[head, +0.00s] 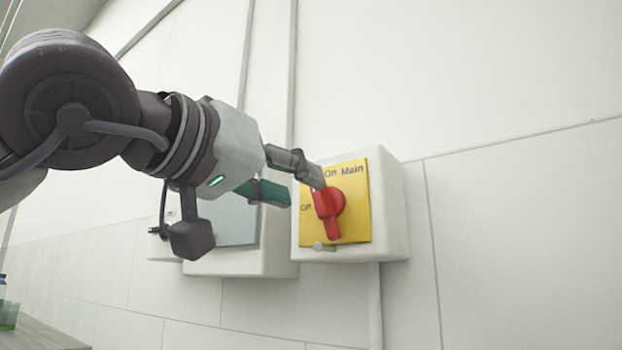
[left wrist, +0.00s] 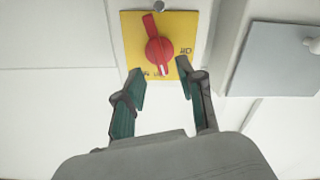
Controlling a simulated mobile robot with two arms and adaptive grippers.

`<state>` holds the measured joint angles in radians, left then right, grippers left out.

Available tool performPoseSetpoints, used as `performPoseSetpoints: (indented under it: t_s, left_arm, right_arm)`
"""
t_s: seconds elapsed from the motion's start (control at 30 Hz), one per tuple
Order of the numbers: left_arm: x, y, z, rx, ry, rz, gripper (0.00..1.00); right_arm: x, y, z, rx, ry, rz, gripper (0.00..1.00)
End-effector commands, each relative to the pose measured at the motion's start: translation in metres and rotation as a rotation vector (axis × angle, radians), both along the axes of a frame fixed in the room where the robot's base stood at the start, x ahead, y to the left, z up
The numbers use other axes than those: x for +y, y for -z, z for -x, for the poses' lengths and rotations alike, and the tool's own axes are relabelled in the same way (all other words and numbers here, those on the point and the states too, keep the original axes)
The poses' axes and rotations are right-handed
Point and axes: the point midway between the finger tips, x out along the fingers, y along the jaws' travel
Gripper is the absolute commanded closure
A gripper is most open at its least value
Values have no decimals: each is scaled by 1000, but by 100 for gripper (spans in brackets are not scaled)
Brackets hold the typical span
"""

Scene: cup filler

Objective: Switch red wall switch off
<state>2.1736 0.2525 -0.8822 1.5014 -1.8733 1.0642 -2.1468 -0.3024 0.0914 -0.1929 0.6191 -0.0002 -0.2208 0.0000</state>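The red wall switch (head: 328,204) is a rotary knob on a yellow plate (head: 350,225), fixed to a white wall box (head: 392,200). The plate reads On and Main at the top and Off at the left. The knob stands nearly upright; in the left wrist view, the red knob (left wrist: 155,38) has its white-marked end toward the On label. My left gripper (head: 299,191) is open and empty, with one finger overlapping the knob's top in the head view. In the left wrist view its fingers (left wrist: 161,72) are spread just below the knob; contact cannot be told.
A second white box with a grey cover (head: 232,222) is on the wall left of the switch box, behind my left gripper. Thin conduits run up the wall. A counter edge (head: 38,335) with green items shows at lower left. The wall to the right is bare.

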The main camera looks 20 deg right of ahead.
Motion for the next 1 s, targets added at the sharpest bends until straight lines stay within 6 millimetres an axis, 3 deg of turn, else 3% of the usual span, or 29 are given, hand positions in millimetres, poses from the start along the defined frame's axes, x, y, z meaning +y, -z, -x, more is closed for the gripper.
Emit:
performPoseSetpoints:
  t_s: [0.2, 0.67, 0.9, 1.0]
  left_arm:
    - [-27, -2, -21, 4, 1, 0, 61]
    - [-36, 0, -29, 2, -1, 1, 61]
    - [-36, 0, -29, 2, -1, 1, 100]
    - [-36, 0, -29, 2, -1, 0, 100]
  right_arm:
    - [20, -13, 0, -1, -1, -25, 60]
    - [11, -16, -2, -3, -5, -14, 60]
    - [9, -16, -3, -5, -3, -11, 60]
    - [9, -16, -3, -5, -2, -11, 60]
